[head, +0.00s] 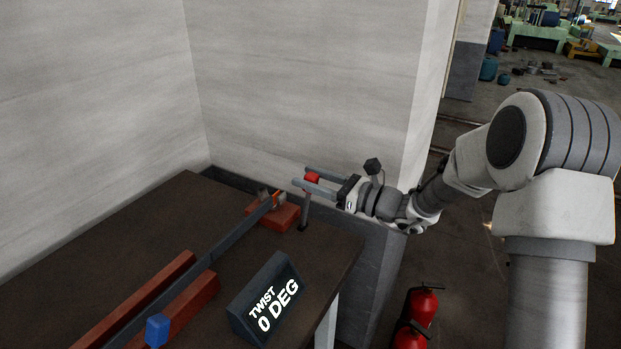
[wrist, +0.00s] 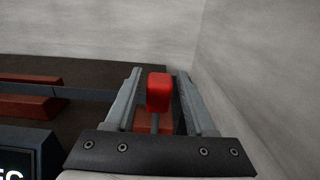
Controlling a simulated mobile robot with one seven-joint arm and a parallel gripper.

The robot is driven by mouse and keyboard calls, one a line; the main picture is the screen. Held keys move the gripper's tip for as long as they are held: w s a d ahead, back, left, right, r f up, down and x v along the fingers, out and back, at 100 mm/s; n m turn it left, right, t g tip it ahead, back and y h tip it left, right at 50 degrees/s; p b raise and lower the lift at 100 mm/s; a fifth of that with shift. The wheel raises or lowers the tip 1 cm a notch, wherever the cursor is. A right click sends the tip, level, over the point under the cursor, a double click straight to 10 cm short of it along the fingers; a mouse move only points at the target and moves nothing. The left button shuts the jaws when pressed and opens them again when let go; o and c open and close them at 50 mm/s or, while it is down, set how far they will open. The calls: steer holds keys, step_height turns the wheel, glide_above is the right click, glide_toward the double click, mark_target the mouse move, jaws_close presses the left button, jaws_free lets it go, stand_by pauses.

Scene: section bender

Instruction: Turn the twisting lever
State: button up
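The twisting lever has a red knob (head: 312,177) on a thin grey shaft (head: 304,213) that rises near the far right end of the bench. My gripper (head: 301,176) reaches in from the right with one finger on each side of the knob. In the wrist view the red knob (wrist: 159,92) stands between the two fingers, with a gap visible on both sides, so the gripper is open. A long grey bar (head: 205,262) runs along the bench to an orange-marked clamp (head: 277,199) beside the lever. A dark sign (head: 266,297) reads "TWIST 0 DEG".
The dark bench top (head: 190,205) carries red blocks (head: 187,309) along the bar and a blue block (head: 157,331) at the front. Pale walls (head: 300,85) stand close behind and left. Red fire extinguishers (head: 421,306) stand on the floor right of the bench.

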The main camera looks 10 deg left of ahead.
steer(key=shift+o, duration=0.4)
steer(key=p+v, duration=0.1)
steer(key=v, duration=1.6)
steer(key=shift+d, duration=0.2)
steer(key=shift+s+f, duration=0.1)
steer(key=s+a+r+n+g+h+p, duration=0.1)
steer(key=s+r+n+g+h+p, duration=0.2)
steer(key=s+n, duration=0.4)
steer(key=s+a+r+n+g+h+p, duration=0.25)
steer(key=s+r+n+h, duration=0.2)
steer(key=s, duration=0.45)
steer(key=s+d+r+n+t+h+p, duration=0.2)
steer(key=s+d+r+n+h, duration=0.2)
steer(key=d+n+h, duration=0.1)
steer(key=s+d+r+n+t+h+p, duration=0.2)
steer(key=s+d+r+n+t+h, duration=0.1)
steer(key=d, duration=0.4)
steer(key=shift+s+d+r+n+h, duration=0.4)
steer(key=shift+s+r+n+h, duration=0.5)
steer(key=shift+n, duration=0.25)
